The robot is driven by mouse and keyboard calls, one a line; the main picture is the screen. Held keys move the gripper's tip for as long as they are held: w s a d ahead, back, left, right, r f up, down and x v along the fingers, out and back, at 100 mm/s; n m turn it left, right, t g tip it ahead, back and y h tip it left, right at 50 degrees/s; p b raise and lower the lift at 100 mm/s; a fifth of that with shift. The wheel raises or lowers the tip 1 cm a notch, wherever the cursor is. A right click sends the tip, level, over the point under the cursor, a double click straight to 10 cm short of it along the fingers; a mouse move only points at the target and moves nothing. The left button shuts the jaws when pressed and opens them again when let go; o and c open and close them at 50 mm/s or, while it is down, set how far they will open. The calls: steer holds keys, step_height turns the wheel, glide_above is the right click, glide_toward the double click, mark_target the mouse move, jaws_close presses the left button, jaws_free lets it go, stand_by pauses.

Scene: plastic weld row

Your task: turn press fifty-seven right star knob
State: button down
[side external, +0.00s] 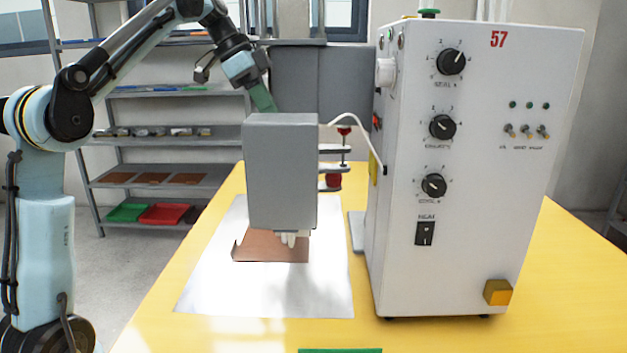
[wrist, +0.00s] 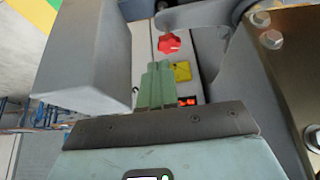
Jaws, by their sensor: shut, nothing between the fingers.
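Press fifty-seven is the white cabinet (side external: 480,150) with a red "57" at its top right and a grey press head (side external: 280,175) to its left. A red star knob (wrist: 169,43) shows in the wrist view, just beyond my fingertips and slightly to their right. In the side view, a red knob (side external: 333,181) sits low between the head and cabinet, with a smaller red part above it. I cannot tell which is the right star knob. My gripper (side external: 268,108) is above and behind the grey head, its tips partly hidden. Its green fingers (wrist: 155,68) are shut and empty, apart from the knob.
The grey head fills the upper left of the wrist view, close to my fingers. A grey housing (side external: 340,80) stands behind. A white cable (side external: 360,128) runs to the cabinet. A brown sheet (side external: 270,247) lies under the head on the yellow table (side external: 560,300).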

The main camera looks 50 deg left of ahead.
step_height(320, 180, down, 6)
stand_by(0.5)
steer(key=shift+w+a, duration=0.2)
steer(key=shift+a, duration=0.1)
stand_by(0.6)
steer(key=shift+w+a, duration=0.2)
steer(key=shift+a, duration=0.05)
steer(key=shift+w+a, duration=0.4)
steer(key=shift+w, duration=0.25)
steer(key=shift+a, duration=0.1)
stand_by(0.5)
steer(key=shift+s+a+r, duration=0.1)
steer(key=shift+s+a, duration=0.1)
steer(key=shift+a, duration=0.05)
steer(key=shift+r, duration=2.9)
steer(key=shift+s, duration=0.1)
